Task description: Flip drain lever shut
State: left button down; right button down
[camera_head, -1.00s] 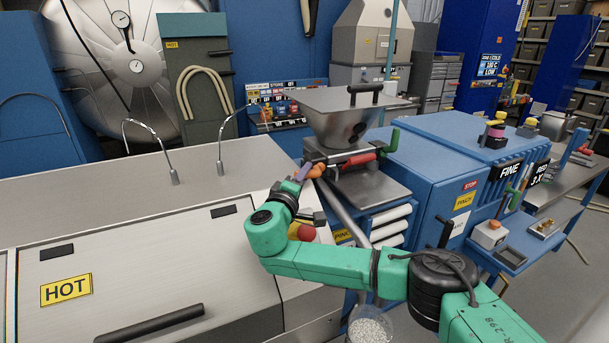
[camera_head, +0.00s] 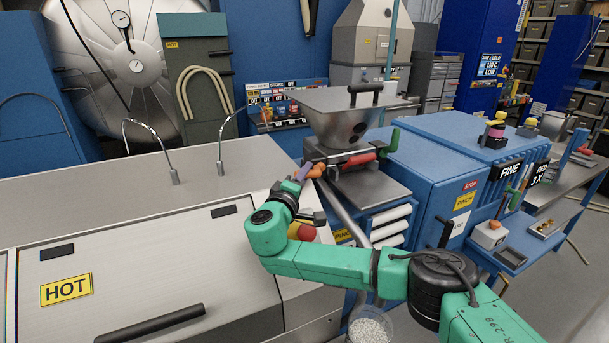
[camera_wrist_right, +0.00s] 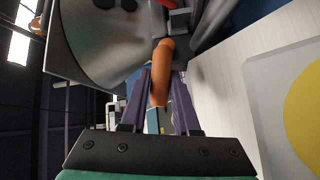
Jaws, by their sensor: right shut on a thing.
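The drain lever is an orange handle (camera_head: 317,171) under the steel hopper (camera_head: 343,122), at the top of a sloping grey tube. My right gripper (camera_head: 304,173), with purple fingers, reaches it from the left. In the right wrist view the orange handle (camera_wrist_right: 160,78) lies between the two fingers of my right gripper (camera_wrist_right: 162,84), which is shut on it. The fingers hide part of the handle in the head view. My left gripper is not in view.
A red handle (camera_head: 358,160) and a green handle (camera_head: 393,141) sit close by on the hopper's base. A clear container of pale pellets (camera_head: 370,330) stands below the tube. A steel cabinet marked HOT (camera_head: 66,289) lies to the left, and a blue cabinet (camera_head: 425,165) to the right.

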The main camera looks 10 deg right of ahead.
aim_at(312, 170)
jog(key=shift+d+r, duration=0.15)
jog(key=shift+r, duration=0.05)
jog(key=shift+f+b, duration=0.15)
jog(key=shift+b, duration=0.45)
jog(key=b, duration=0.2)
jog(key=m+g+b, duration=0.1)
jog(key=b, duration=0.1)
jog(key=shift+r+y+b, duration=0.25)
jog(key=shift+y+b, duration=0.05)
jog(key=shift+y, duration=0.1)
jog(key=shift+d+r+m, duration=0.1)
jog(key=shift+r+m, duration=0.2)
jog(key=shift+m, duration=0.1)
jog(key=shift+w+d+r+m+g+y, duration=0.1)
jog(key=shift+d+r+m+g+y, duration=0.1)
jog(key=shift+r+m+g+y, duration=0.3)
jog(key=shift+w+d+r+m+g+y+p, duration=0.1)
jog(key=shift+d+r+m+g+y+p, duration=0.4)
jog(key=shift+r+m+g+y+p, duration=0.3)
jog(key=shift+f, duration=0.1)
